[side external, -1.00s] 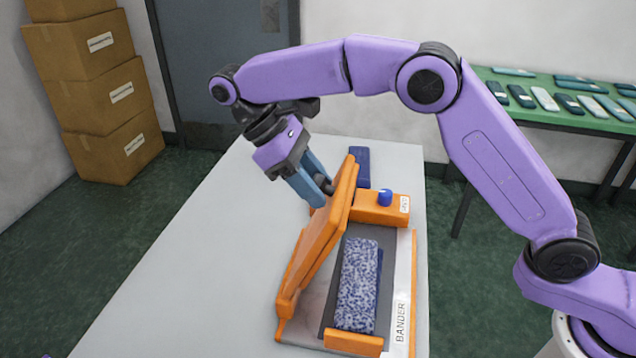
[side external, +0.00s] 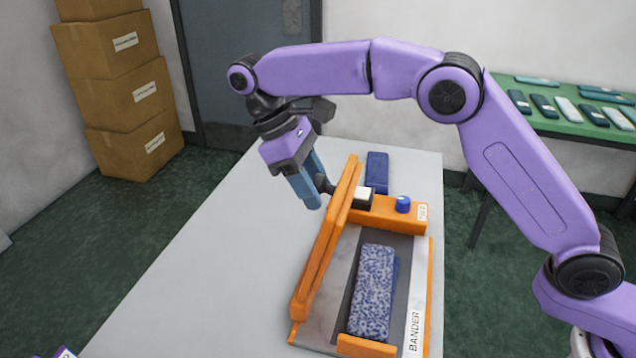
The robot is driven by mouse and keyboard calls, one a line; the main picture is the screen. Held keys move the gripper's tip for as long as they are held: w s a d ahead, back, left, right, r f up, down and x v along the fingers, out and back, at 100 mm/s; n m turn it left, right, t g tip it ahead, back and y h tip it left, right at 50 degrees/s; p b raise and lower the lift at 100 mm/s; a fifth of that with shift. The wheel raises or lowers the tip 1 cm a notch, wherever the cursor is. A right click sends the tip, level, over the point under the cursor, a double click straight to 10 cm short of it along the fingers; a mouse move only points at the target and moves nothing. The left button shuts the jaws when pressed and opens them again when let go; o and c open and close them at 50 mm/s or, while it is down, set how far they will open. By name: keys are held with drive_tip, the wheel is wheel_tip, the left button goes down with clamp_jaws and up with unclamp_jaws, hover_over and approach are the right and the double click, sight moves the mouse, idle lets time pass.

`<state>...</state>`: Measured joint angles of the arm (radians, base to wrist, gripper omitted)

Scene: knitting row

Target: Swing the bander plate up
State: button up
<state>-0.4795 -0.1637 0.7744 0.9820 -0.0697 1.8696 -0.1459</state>
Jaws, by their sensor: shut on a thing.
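The orange bander plate (side external: 327,245) stands steeply tilted along the left side of the bander, its near end low and far end high. My gripper (side external: 316,190) has blue fingers and is at the plate's upper left side, shut on a dark knob or handle there; the fingers partly hide it. The bander's orange base (side external: 392,212) lies under and right of the plate. A speckled blue-white folded piece (side external: 373,290) lies on its grey bed, uncovered. A blue knob (side external: 403,204) sits on the far orange block beside a small white-topped dark block (side external: 363,197).
A dark blue block (side external: 377,170) lies behind the bander on the grey table (side external: 220,270). The table left of the plate is bare. A green table (side external: 560,105) with several flat pieces stands back right. Stacked cardboard boxes (side external: 125,95) stand back left.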

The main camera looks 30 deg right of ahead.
drive_tip(key=shift+a+f, duration=0.1)
drive_tip(key=shift+f, duration=0.05)
drive_tip(key=shift+w+a+f, duration=0.15)
drive_tip(key=shift+w+a, duration=1)
drive_tip(key=shift+w, duration=0.05)
drive_tip(key=shift+w+a+f+t+y, duration=0.2)
drive_tip(key=shift+w+a+t+y, duration=0.15)
drive_tip(key=shift+w+a, duration=0.25)
drive_tip(key=shift+w+a+f+t+y, duration=0.15)
drive_tip(key=shift+w+a+t+y, duration=0.2)
drive_tip(key=shift+w+a, duration=0.2)
